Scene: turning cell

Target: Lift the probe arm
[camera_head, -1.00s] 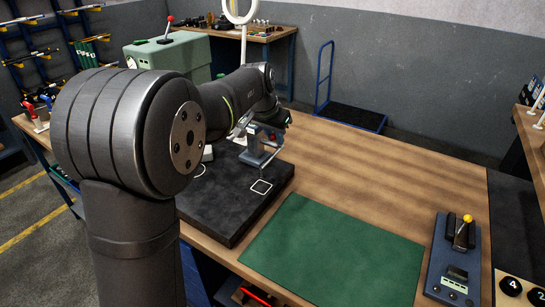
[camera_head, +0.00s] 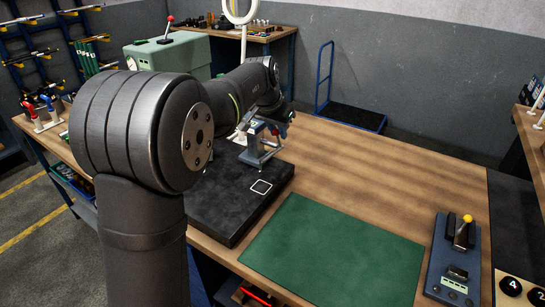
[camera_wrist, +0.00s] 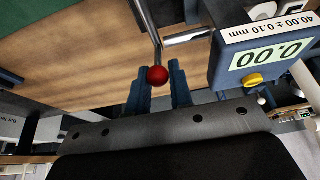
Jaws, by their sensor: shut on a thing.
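The probe arm, a thin metal rod (camera_wrist: 146,22) ending in a red ball knob (camera_wrist: 158,75), shows in the wrist view. My gripper (camera_wrist: 160,80) is shut on the probe arm at this knob, with a blue-grey finger on each side. The blue gauge (camera_wrist: 263,57) beside it shows 0.00 on its display, has a yellow button and carries a label reading 40.00 ± 0.10 mm. In the head view the gauge stand (camera_head: 262,158) stands on the black plate (camera_head: 232,212), partly hidden by my arm. A white square outline (camera_head: 261,187) is bare on the plate.
A green mat (camera_head: 330,248) lies empty in front on the wooden table (camera_head: 370,165). A blue device with a yellow-knobbed lever (camera_head: 455,255) stands at the right. The table between them and the back edge is clear.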

